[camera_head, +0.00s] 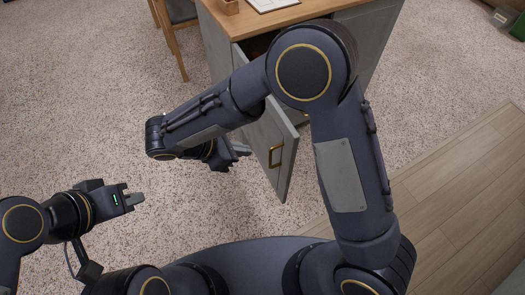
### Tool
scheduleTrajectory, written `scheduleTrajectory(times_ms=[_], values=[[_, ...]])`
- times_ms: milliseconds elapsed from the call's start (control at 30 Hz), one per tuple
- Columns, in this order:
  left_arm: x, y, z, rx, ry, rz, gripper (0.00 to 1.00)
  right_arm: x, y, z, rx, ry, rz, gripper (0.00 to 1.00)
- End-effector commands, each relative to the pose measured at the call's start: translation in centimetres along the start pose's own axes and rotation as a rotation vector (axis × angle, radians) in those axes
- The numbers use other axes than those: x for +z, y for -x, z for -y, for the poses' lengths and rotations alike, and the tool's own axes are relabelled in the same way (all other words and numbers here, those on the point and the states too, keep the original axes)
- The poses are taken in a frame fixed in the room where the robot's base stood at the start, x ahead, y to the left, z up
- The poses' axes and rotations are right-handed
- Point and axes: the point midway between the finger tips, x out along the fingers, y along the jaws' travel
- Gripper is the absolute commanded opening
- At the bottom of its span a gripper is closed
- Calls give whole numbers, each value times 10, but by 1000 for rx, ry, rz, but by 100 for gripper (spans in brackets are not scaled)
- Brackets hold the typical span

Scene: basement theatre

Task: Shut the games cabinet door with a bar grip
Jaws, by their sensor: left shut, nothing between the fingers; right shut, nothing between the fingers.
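The games cabinet (365,45) is grey with a wooden top and stands at the top centre. Its grey door (290,178) hangs open toward me, with a brass bar handle (275,156) on its face. My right arm crosses in front of the cabinet and hides part of the door and the opening. My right gripper (241,151) is shut and empty, just left of the door and apart from the handle in the picture; its fingertips are partly hidden. My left gripper (137,199) is shut and empty over the carpet at the lower left, well away from the door.
A wooden chair (172,38) stands left of the cabinet. A small wooden box (229,6) and a framed sheet (272,4) lie on the cabinet top. Speckled carpet (75,110) is clear on the left. Wood flooring (455,200) lies at the right.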

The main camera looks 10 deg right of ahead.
Motion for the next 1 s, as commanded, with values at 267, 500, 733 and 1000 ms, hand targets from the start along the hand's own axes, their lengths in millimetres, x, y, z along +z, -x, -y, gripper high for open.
scheduleTrajectory(times_ms=[267, 500, 733, 1000], values=[[3, -6, 3, 0, 0, 0, 0, 0, -55, 1, -8, -1, 1, 0], [4, -8, 4, 0, 0, 0, 0, 7, -100, 1, -7, -5, -2, 0], [4, -8, 4, 0, 0, 0, 0, 26, -118, 1, -4, -4, -3, 0], [4, -8, 4, 0, 0, 0, 0, 30, -122, 1, -3, -3, -2, 0]])
